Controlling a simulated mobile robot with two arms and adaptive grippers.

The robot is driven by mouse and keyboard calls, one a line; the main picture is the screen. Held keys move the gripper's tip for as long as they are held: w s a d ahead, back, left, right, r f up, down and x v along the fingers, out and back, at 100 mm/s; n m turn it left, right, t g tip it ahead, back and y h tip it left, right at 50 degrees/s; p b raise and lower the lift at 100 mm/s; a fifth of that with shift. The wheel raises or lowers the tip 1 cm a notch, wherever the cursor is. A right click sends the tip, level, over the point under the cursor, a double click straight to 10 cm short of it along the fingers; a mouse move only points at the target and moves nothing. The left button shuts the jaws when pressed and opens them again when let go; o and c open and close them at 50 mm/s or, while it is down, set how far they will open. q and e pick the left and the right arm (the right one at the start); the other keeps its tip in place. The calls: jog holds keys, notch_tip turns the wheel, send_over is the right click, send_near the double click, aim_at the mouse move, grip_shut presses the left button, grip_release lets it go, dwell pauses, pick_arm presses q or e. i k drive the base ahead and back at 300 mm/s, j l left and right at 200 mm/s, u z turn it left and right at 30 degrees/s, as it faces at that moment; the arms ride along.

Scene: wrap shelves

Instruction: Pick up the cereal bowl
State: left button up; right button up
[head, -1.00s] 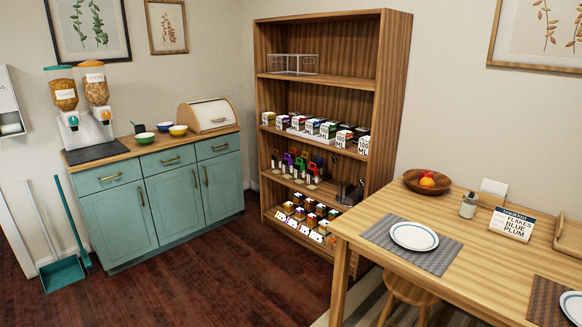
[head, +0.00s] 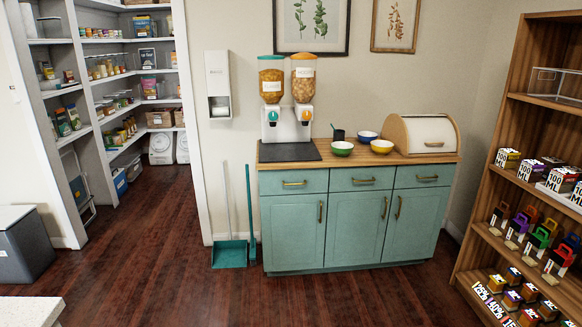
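The green bowl (head: 342,151) is at the front left. The blue bowl (head: 367,138) is behind, between the other two. The yellow bowl (head: 381,149) is at the front right. Which of them is the cereal bowl cannot be told from this view. Neither of my grippers is in view.
A cereal dispenser (head: 287,125) with two hoppers, a dark cup (head: 339,135) and a bread box (head: 424,134) share the cabinet top. A dustpan (head: 229,254) stands left of the cabinet. A stocked shelf (head: 516,150) rises at right. The dark floor before the cabinet is clear.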

aim_at(342, 150)
jog(key=i+u, duration=0.2)
jog(key=i, duration=1.5)
